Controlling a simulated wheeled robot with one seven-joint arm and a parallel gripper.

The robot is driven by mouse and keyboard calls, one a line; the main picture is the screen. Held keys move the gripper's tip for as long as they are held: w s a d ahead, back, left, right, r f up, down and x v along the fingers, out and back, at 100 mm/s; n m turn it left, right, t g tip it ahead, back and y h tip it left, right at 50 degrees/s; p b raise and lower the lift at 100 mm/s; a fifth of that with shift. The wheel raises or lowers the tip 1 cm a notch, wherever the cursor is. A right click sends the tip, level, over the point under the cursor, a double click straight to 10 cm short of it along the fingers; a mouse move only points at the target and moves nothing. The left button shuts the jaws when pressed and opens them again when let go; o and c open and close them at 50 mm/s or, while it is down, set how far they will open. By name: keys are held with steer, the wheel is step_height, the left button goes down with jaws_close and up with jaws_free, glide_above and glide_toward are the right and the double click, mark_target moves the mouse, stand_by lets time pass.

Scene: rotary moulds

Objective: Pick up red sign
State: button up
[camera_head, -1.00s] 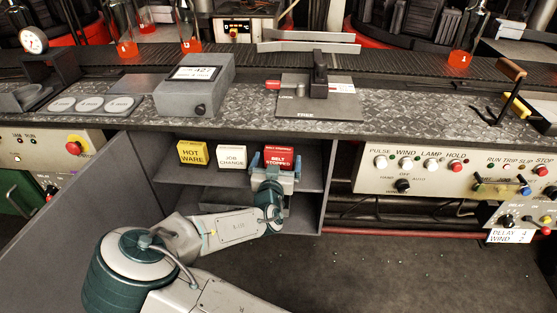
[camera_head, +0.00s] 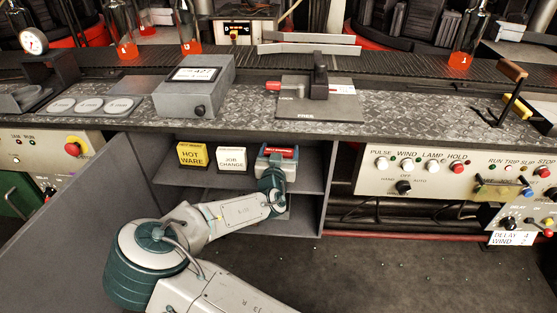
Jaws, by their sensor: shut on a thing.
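The red sign (camera_head: 279,149) is at the right end of the shelf in the open cabinet. Only its upper strip shows; my gripper and wrist hide the rest. My gripper (camera_head: 276,157) reaches into the cabinet and is shut on the red sign, with its jaws at the left and right sides of the sign. I cannot tell whether the sign's base still touches the shelf.
The white "job change" sign (camera_head: 231,159) stands just left of the red sign. The yellow "hot ware" sign (camera_head: 192,155) stands further left. The bench (camera_head: 250,120) hangs above the shelf (camera_head: 210,178). A control panel (camera_head: 445,172) is to the right.

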steer(key=shift+s+r+p, duration=0.2)
steer(key=shift+r+p, duration=0.1)
steer(key=shift+r, duration=0.45)
step_height(320, 180, up, 6)
steer(key=shift+s+p, duration=0.15)
steer(key=shift+p, duration=0.65)
steer(key=s+p, duration=0.9)
steer(key=s, duration=1)
steer(key=shift+a+f, duration=0.15)
steer(key=shift+a, duration=0.15)
